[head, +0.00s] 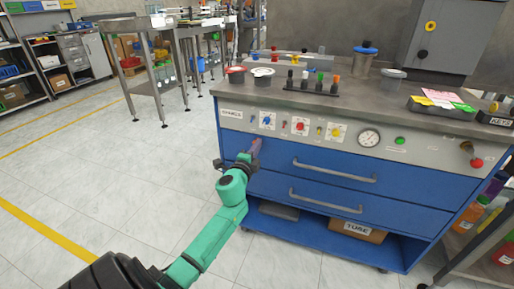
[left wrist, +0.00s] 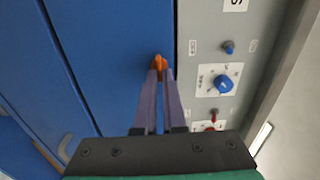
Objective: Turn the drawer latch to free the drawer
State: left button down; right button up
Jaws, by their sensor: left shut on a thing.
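The drawer latch (left wrist: 158,61) is a small orange piece on the blue drawer front, near its edge by the grey panel. My left gripper (left wrist: 158,76) is shut on it, with the two purple-grey fingers on either side; only the latch's tip shows beyond them. In the head view my left gripper (head: 256,146) reaches the upper left of the blue top drawer (head: 300,180) and hides most of the latch. The top drawer looks closed, with a grey bar handle (head: 333,171). My right gripper is not in view.
Just above the drawer is the grey control panel (head: 350,150) with a blue knob (head: 267,120), a red knob (head: 299,126), a yellow knob (head: 335,132) and a gauge (head: 369,138). A second drawer handle (head: 325,201) is below. The floor at left is clear.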

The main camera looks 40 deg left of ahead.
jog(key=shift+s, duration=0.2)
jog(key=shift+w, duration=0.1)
pick_arm(q)
jog(key=c, duration=1)
grip_release()
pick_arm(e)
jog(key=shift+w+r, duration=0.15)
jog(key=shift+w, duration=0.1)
pick_arm(q)
jog(key=v, duration=1.4)
jog(key=shift+s, duration=0.25)
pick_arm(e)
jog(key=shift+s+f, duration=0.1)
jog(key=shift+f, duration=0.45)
